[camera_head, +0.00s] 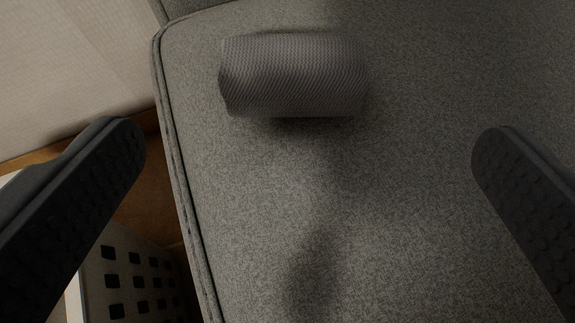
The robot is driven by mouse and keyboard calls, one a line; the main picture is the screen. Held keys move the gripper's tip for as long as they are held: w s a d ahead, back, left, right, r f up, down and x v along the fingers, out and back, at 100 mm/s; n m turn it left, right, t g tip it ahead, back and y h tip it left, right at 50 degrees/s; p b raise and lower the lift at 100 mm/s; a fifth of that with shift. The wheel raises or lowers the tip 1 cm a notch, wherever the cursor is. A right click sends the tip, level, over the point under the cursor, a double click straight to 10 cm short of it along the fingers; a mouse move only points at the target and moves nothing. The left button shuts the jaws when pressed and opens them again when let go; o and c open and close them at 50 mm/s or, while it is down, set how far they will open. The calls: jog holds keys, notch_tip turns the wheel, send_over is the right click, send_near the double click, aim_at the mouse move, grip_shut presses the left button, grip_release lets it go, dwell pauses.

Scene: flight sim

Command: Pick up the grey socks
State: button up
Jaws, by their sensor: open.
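A rolled grey bundle with a fine woven pattern, which looks like the grey socks (292,76), lies on a grey fabric seat cushion (400,220) in the upper middle of the head camera view. My gripper (308,145) is open. Its two dark textured fingers come in from the lower left and lower right, spread wide apart. The bundle shows beyond the fingertips, between their lines and left of centre. Nothing is between the fingers, and neither finger touches the bundle in the picture.
The piped edge of the cushion runs down the left side. Beyond it are a white basket with square holes (128,275), a strip of brown floor (145,190) and a pale surface (75,70) at upper left. The cushion is clear around the bundle.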

aim_at(303, 82)
jog(key=shift+s+f, duration=0.1)
jog(key=shift+f, duration=0.25)
jog(key=b+x, duration=0.1)
jog(key=x, duration=0.7)
jog(key=shift+f, duration=0.1)
jog(key=shift+a+b+x, duration=0.2)
jog(key=shift+b+x, duration=0.35)
jog(key=shift+x, duration=0.8)
jog(key=shift+a+b+x, duration=0.15)
jog(key=shift+b+x, duration=0.35)
jog(key=shift+x, duration=0.85)
jog(key=c, duration=1)
